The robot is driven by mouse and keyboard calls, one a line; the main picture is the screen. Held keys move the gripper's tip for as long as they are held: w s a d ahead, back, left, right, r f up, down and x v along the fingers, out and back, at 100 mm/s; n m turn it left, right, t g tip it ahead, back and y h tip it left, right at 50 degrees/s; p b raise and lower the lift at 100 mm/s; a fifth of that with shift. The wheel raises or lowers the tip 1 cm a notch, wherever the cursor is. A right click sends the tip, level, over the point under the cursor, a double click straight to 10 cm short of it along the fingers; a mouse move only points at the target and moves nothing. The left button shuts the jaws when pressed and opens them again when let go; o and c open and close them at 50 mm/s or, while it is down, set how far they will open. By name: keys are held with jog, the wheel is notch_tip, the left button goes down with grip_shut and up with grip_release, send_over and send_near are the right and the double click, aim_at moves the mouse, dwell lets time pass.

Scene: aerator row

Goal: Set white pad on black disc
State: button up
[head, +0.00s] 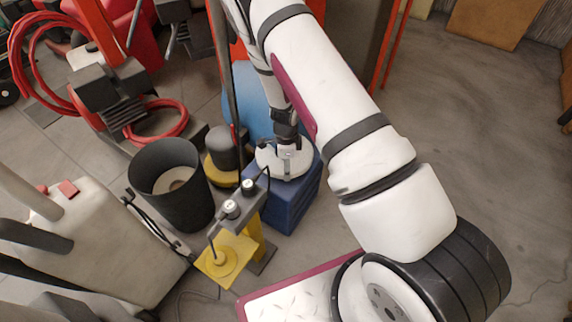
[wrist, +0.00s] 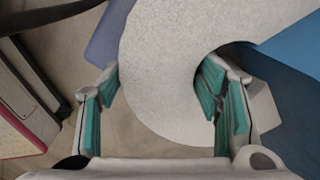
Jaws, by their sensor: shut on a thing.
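The white pad (head: 272,166) is a thick round piece with a central opening, at the blue box in the middle of the head view. I cannot tell whether it rests on the box or hangs just above it. In the wrist view the pad (wrist: 165,85) fills the upper middle. My gripper (head: 287,146) is shut on its band; in the wrist view (wrist: 160,100) one teal-padded finger is outside the rim and the other in the opening. I cannot make out a separate black disc in either view.
The blue box (head: 294,207) stands under the pad. Left of it are a dark cylinder on a yellow base (head: 228,147), a black bucket (head: 190,200), and a post with knobs and a yellow plate (head: 236,266). Open floor (head: 470,130) lies to the right.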

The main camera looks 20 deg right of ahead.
jog(key=shift+f, duration=0.15)
jog(key=o, duration=0.9)
notch_tip(320, 180, up, 11)
jog(key=p, duration=0.8)
dwell(0.4)
